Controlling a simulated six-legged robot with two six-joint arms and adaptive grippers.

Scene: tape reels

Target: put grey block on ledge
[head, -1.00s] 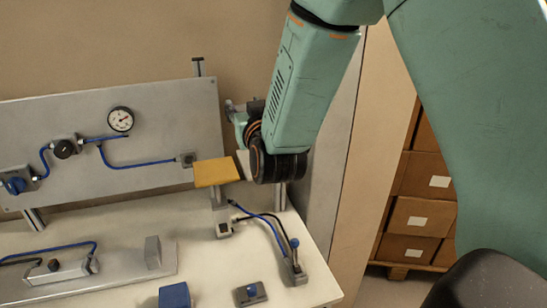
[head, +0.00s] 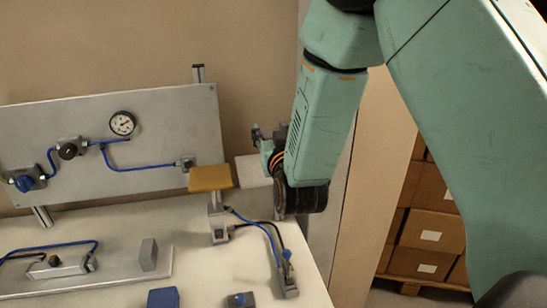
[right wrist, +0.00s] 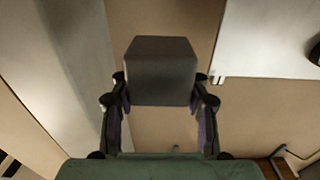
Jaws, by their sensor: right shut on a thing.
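The grey block (right wrist: 160,72) shows in the right wrist view, between the two fingers of my right gripper (right wrist: 160,100), which is shut on it. Wall shows behind it. In the head view my right gripper (head: 266,139) is partly hidden by its own wrist, right of the board, and the block is hard to make out there. A yellow ledge (head: 210,178) stands on a post at the board's lower right corner. A pale flat surface (head: 252,171) adjoins its right edge; I cannot tell what it belongs to. My left gripper is not in view.
The grey board (head: 150,120) carries a gauge (head: 122,123) and blue hoses. On the white table (head: 205,275) are a blue block (head: 163,298), a lever switch (head: 287,280) and a base plate (head: 110,274) with an upright grey piece (head: 149,254). Cardboard boxes (head: 425,225) stand at right.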

